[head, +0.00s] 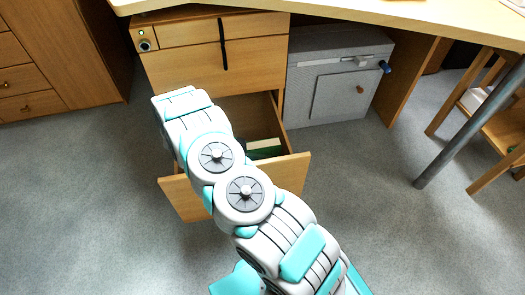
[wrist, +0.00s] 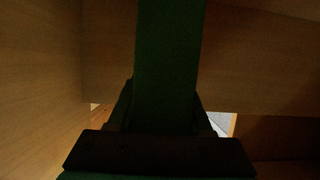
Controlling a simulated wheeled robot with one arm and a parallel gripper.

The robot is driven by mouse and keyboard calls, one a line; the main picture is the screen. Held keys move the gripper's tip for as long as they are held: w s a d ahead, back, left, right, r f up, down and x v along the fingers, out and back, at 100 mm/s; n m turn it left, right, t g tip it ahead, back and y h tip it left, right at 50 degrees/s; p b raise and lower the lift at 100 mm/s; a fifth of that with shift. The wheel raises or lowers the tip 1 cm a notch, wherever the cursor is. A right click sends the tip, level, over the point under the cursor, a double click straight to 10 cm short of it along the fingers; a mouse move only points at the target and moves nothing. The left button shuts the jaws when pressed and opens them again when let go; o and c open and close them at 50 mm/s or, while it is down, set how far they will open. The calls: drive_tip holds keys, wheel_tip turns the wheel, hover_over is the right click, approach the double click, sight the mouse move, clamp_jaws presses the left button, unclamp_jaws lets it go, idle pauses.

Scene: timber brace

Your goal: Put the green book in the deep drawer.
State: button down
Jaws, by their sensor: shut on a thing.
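The deep drawer (head: 291,173) of the wooden desk unit is pulled open in the head view. The green book (head: 264,150) shows inside the drawer's outline, with a pale side and a dark green side visible beside my arm. In the wrist view the green book (wrist: 168,65) runs up the middle between the fingers of my gripper (wrist: 165,105), which is shut on it. Wooden drawer walls surround it in that dark view. My arm hides the gripper and part of the drawer in the head view. I cannot tell whether the book touches the drawer floor.
Above the open drawer are a closed drawer front (head: 215,66) and a shallower one with a dark vertical handle. A grey safe (head: 335,75) stands to the right under the desktop (head: 400,10). A wooden cabinet (head: 50,60) is at left. Grey floor around the drawer is clear.

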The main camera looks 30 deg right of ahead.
drive_tip(key=shift+f, duration=0.15)
drive_tip(key=shift+c, duration=1.6)
unclamp_jaws()
drive_tip(key=shift+r, duration=0.25)
drive_tip(key=v, duration=1.2)
